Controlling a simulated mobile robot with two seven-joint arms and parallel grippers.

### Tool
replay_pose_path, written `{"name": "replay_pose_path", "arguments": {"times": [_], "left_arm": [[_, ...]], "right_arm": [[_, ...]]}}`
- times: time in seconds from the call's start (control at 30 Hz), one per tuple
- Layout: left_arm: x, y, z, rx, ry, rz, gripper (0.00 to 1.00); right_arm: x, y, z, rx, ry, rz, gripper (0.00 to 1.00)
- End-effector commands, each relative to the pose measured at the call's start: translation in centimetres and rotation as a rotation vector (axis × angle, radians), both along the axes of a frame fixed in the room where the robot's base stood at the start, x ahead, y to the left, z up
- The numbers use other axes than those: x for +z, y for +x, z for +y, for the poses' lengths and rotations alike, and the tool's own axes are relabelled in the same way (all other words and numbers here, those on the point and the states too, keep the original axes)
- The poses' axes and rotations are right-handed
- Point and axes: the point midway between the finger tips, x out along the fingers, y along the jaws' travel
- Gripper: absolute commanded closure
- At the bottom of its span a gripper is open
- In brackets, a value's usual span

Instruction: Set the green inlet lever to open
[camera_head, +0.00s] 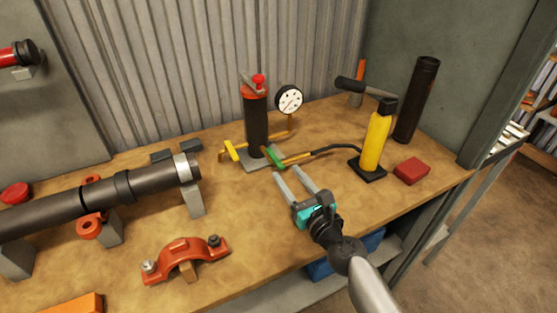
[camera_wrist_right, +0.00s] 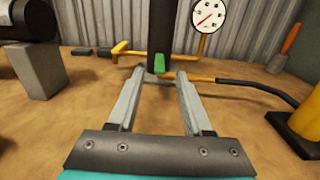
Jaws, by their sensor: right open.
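The green inlet lever (camera_head: 273,157) sits low on the right side of the dark upright cylinder (camera_head: 257,125), where a brass pipe leaves it. In the right wrist view the green lever (camera_wrist_right: 159,63) appears end-on, between and beyond my fingertips. My right gripper (camera_head: 294,174) is open and empty, its two fingers pointing at the lever from the front, apart from it. In the right wrist view the gripper (camera_wrist_right: 158,80) has a finger on each side below the lever. A yellow lever (camera_head: 231,150) is on the cylinder's left side. My left gripper is not in view.
A black hose (camera_head: 335,149) runs to the yellow hand pump (camera_head: 375,142). A red block (camera_head: 411,171) and dark tube (camera_head: 417,98) are at right. A grey pipe (camera_head: 70,205) and orange clamp (camera_head: 186,257) occupy the left.

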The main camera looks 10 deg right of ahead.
Motion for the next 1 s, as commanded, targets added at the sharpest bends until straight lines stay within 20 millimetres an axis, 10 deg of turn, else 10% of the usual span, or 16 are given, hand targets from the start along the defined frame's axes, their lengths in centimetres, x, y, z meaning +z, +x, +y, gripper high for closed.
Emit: {"name": "replay_pose_path", "arguments": {"times": [0.4, 0.83, 1.0], "left_arm": [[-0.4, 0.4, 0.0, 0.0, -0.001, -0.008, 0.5], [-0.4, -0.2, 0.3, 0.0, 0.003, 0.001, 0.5], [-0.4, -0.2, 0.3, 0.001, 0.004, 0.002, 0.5]], "right_arm": [[0.0, 5.1, 1.4, 0.001, 0.0, 0.0, 0.5], [0.0, 5.7, 1.6, 0.0, 0.0, 0.0, 0.5], [0.0, 5.7, 1.5, 0.0, 0.0, 0.0, 0.69]]}}
